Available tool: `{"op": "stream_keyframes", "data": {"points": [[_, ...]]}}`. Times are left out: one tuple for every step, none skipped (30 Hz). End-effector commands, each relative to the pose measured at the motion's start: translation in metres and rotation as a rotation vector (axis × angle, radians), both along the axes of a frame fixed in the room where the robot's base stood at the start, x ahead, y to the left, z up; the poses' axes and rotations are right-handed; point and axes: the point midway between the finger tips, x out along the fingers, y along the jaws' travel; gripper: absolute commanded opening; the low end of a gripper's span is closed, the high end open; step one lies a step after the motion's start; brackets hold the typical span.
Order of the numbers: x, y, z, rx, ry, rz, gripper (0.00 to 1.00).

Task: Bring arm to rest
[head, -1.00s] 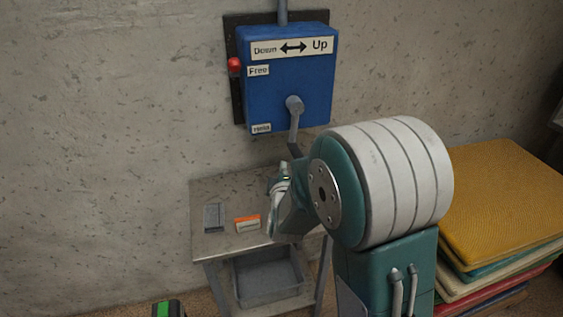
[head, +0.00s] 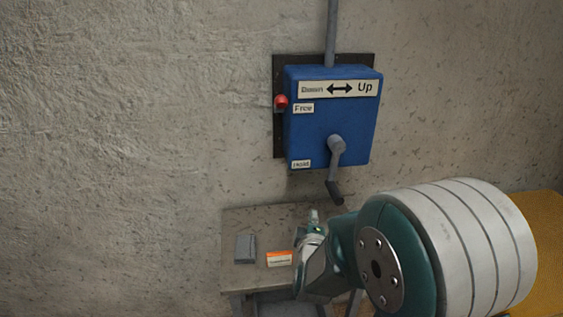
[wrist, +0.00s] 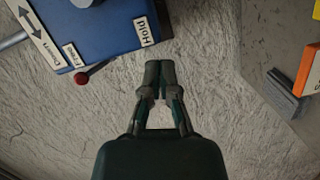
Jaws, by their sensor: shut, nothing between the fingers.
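My arm (head: 440,250) is folded at the lower right of the head view, its forearm reaching over the small table. My gripper (wrist: 158,75) shows in the wrist view with its two fingers together and nothing between them. It is apart from the blue wall box (wrist: 110,22), which is at the top left there. In the head view the fingertips are hard to make out behind my wrist.
The blue box (head: 328,125) hangs on the wall, with a red-knobbed lever (head: 281,102) and a grey crank (head: 336,158). The table (head: 236,221) holds a grey block (head: 245,249) and an orange-and-white block (head: 279,259). A yellow stack (head: 546,225) stands at right. The left wall is bare.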

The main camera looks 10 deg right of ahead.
Motion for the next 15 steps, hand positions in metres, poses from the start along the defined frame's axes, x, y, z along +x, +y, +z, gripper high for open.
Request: {"op": "stream_keyframes", "data": {"points": [[-0.001,0.000,0.003,0.022,0.004,0.005,0.00],[-0.001,0.001,0.005,0.043,0.010,0.010,0.00],[-0.003,0.002,0.008,0.085,0.022,0.019,0.00],[-0.004,0.003,0.011,0.123,0.035,0.027,0.00],[-0.006,0.004,0.015,0.167,0.050,0.036,0.00],[-0.010,0.006,0.019,0.231,0.074,0.048,0.00],[-0.013,0.008,0.022,0.279,0.095,0.055,0.00],[-0.017,0.010,0.025,0.326,0.117,0.062,0.00],[-0.023,0.013,0.028,0.387,0.144,0.067,0.00],[-0.027,0.015,0.031,0.430,0.168,0.070,0.00],[-0.032,0.017,0.033,0.472,0.191,0.070,0.00],[-0.039,0.020,0.037,0.529,0.221,0.069,0.00],[-0.045,0.022,0.039,0.568,0.246,0.066,0.00],[-0.051,0.024,0.041,0.609,0.269,0.061,0.00],[-0.060,0.026,0.044,0.660,0.302,0.051,0.00]]}}
